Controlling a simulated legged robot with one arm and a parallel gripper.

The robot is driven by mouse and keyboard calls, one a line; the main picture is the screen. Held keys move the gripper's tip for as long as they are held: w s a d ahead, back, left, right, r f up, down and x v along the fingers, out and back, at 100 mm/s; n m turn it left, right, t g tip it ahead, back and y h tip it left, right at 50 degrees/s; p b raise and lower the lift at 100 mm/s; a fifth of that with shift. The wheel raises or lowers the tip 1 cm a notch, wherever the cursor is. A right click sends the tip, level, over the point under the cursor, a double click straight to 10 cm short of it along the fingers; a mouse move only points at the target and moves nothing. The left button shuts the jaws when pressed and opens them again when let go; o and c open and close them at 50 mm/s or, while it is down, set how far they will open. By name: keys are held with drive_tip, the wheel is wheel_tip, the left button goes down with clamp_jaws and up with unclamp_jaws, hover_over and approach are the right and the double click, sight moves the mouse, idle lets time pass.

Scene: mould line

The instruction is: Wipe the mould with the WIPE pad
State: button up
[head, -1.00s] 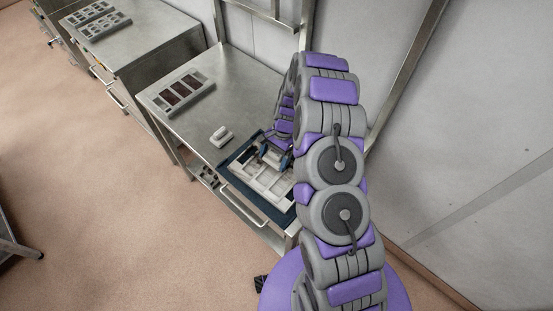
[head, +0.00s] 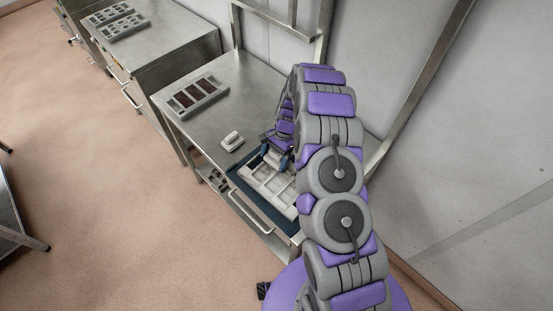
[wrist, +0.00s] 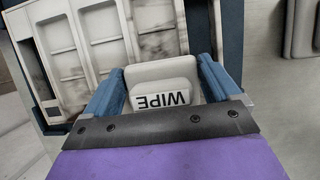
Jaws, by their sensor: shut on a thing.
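The WIPE pad (wrist: 162,99) is a pale block with a raised handle lettered WIPE, which reads upside down in the wrist view. My gripper (wrist: 166,78) is shut on it, with a blue finger on each side. The mould (wrist: 62,38) is an off-white tray with rectangular cavities and dark smudges. The pad is over or against the mould's edge; I cannot tell if they touch. In the head view the mould (head: 272,182) lies on a dark blue mat (head: 239,174). My gripper (head: 277,157) is over its far part, and my arm hides its right side.
A small white block (head: 232,140) sits on the steel table (head: 224,110) just beyond the mat. A grey tray with dark brown cavities (head: 193,97) lies farther back. Another table (head: 155,42) holds more trays. A wall stands at the right.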

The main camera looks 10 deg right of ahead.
sight(290, 180)
drive_tip(key=shift+s, duration=0.1)
drive_tip(key=shift+s+d+r, duration=0.1)
drive_tip(key=shift+s+d, duration=0.9)
drive_tip(key=shift+s, duration=0.15)
drive_tip(key=shift+s+d+p, duration=0.25)
drive_tip(key=shift+s+d, duration=0.2)
drive_tip(key=shift+s, duration=0.15)
drive_tip(key=shift+s+d+p, duration=0.2)
drive_tip(key=shift+s+d, duration=0.2)
drive_tip(key=shift+s, duration=0.2)
drive_tip(key=shift+s+d, duration=0.1)
drive_tip(key=shift+s+d+f, duration=0.1)
drive_tip(key=shift+s+d, duration=0.3)
drive_tip(key=shift+s, duration=0.25)
drive_tip(key=shift+s+d+f, duration=0.1)
drive_tip(key=shift+s+d, duration=0.25)
drive_tip(key=shift+s, duration=0.25)
